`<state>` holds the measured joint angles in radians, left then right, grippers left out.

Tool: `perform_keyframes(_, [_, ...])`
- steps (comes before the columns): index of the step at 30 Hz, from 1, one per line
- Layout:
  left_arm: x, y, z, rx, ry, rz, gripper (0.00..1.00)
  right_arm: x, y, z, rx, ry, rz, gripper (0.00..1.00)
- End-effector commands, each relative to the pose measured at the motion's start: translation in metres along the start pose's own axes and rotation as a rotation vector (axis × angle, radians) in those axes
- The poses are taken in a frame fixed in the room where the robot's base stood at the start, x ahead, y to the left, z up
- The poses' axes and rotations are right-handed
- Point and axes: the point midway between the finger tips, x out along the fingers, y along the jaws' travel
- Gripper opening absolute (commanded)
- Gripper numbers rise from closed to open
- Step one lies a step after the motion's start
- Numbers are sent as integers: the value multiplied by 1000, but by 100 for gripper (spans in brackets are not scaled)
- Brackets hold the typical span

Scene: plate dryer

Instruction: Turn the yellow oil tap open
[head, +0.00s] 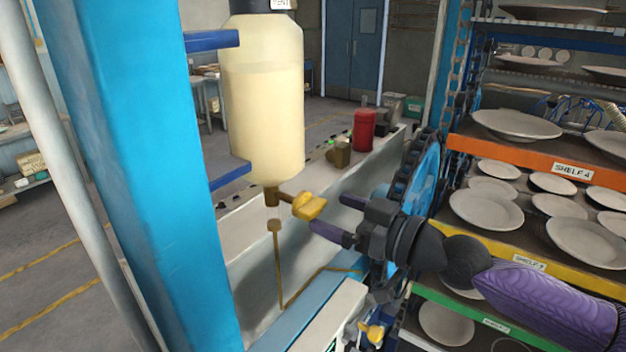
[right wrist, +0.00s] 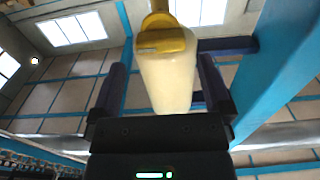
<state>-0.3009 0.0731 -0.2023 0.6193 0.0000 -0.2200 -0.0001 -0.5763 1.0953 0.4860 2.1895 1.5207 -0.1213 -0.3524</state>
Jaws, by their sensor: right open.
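The yellow oil tap (head: 309,206) sits on a brown fitting (head: 272,196) under a large cream oil bottle (head: 262,100). My right gripper (head: 327,212) comes in from the right with its fingers apart and empty. Its fingertips are close to the tap's right end, and I see no contact. In the right wrist view the yellow tap (right wrist: 162,40) lies ahead, between the lines of the two fingers and beyond their tips, with the bottle (right wrist: 168,85) behind it. My left gripper is not in view.
A blue post (head: 150,180) stands left of the bottle, with blue brackets (head: 230,174) reaching to it. A thin brown pipe (head: 279,265) runs below the fitting. A blue wheel with a chain (head: 430,185) and plate racks (head: 510,140) stand beside my right arm.

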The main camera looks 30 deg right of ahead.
Motion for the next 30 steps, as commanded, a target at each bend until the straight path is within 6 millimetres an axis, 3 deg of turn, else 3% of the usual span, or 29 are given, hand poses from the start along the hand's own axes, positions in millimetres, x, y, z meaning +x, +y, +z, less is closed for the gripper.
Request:
perform_keyframes(1, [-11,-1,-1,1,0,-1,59,5,2,-7,2,7,4,100])
perform_keyframes(6, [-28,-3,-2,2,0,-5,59,22,0,-6,-3,5,0,100])
perform_keyframes(15, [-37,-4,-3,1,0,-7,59,43,1,0,1,3,2,100])
perform_keyframes(24, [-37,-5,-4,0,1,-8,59,45,0,1,1,1,0,100])
perform_keyframes(25, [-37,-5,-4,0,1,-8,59,45,0,1,1,1,0,98])
perform_keyframes(30, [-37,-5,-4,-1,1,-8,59,45,0,1,1,1,0,62])
